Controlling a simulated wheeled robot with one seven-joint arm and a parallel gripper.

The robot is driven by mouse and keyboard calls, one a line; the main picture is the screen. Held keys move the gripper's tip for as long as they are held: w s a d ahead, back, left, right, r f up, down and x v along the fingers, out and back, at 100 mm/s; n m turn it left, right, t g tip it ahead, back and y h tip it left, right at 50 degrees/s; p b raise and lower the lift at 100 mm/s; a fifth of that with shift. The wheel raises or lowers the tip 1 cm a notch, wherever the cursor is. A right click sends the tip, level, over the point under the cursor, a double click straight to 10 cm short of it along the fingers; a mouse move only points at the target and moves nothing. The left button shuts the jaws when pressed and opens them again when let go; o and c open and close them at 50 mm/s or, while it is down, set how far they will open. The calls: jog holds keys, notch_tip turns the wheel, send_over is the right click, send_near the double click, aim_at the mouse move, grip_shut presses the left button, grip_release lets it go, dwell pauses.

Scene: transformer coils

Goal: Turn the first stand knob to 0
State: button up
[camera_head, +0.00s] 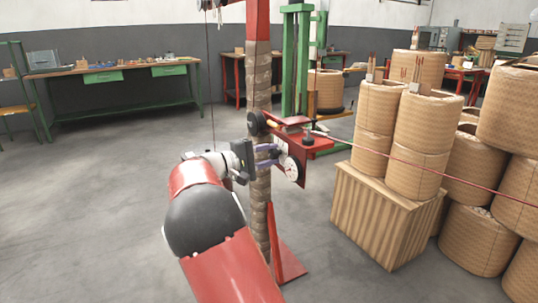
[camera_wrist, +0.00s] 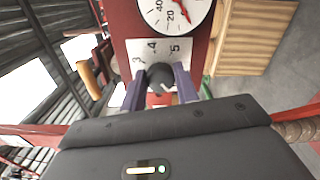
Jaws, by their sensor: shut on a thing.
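The stand knob (camera_wrist: 161,75) is a dark round knob on a pale scale plate (camera_wrist: 148,50), where 3, 4 and 5 can be read. A small light mark shows on the knob's lower right; I cannot tell which number it indicates. My gripper (camera_wrist: 160,80) has its two purple fingers on either side of the knob and is shut on it. In the head view my gripper (camera_head: 268,156) reaches the red stand (camera_head: 312,146) beside a white dial gauge (camera_head: 292,169). The gauge with its red needle (camera_wrist: 172,12) is cut off at the top of the wrist view. The knob is hidden in the head view.
A wrapped post (camera_head: 259,90) stands close beside my gripper. A thin red line runs from the stand to the right, past wound coils (camera_head: 428,118) on a wooden crate (camera_head: 375,215). Open floor (camera_head: 110,190) lies to the left, before a green workbench (camera_head: 122,72).

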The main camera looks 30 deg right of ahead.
jog(key=o, duration=0.9)
jog(key=shift+o, duration=0.2)
jog(key=shift+a, duration=0.1)
jog(key=a, duration=0.7)
jog(key=shift+a+b, duration=0.35)
jog(key=shift+s, duration=0.1)
jog(key=s+d+f+m+y, duration=0.1)
jog(key=s+d+f+y, duration=0.1)
jog(key=s+y, duration=0.45)
jog(key=s+d+f+y, duration=0.2)
jog(key=s+f+y, duration=0.1)
jog(key=s, duration=0.6)
jog(key=s+a+f+t+y, duration=0.2)
jog(key=s+a+y, duration=0.2)
jog(key=s+a, duration=0.3)
jog(key=s+a+f+m+t+y, duration=0.1)
jog(key=s+a+f+t+y, duration=0.2)
jog(key=s+a, duration=0.4)
jog(key=s+y, duration=0.1)
jog(key=s, duration=0.4)
jog(key=shift+s+a+m, duration=0.15)
jog(key=shift+s+m, duration=0.05)
jog(key=shift+m, duration=0.1)
